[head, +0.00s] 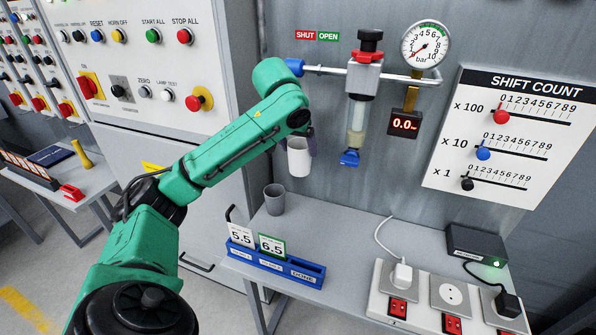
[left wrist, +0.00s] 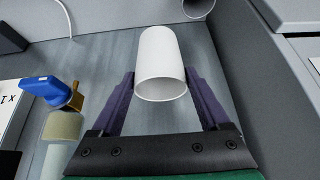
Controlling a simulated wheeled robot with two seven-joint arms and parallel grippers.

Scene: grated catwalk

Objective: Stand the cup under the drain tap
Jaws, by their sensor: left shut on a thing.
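A white cup (head: 299,160) is held in the air above the grey shelf, upright and left of the drain tap (head: 349,158). My left gripper (head: 303,142) is shut on it. In the left wrist view the white cup (left wrist: 160,60) sits between the two dark fingers of my left gripper (left wrist: 160,78). The blue drain tap hangs below the clear filter bowl (head: 356,125), and the cup is apart from it. The tap also shows at the left of the left wrist view (left wrist: 46,93). My right gripper is not in view.
A grey cup (head: 274,200) stands on the shelf (head: 340,235), below and left of the white cup. A blue rack (head: 275,265) with number cards is at the front edge. Sockets (head: 449,295) and a black box (head: 476,243) are at right. The shelf under the tap is clear.

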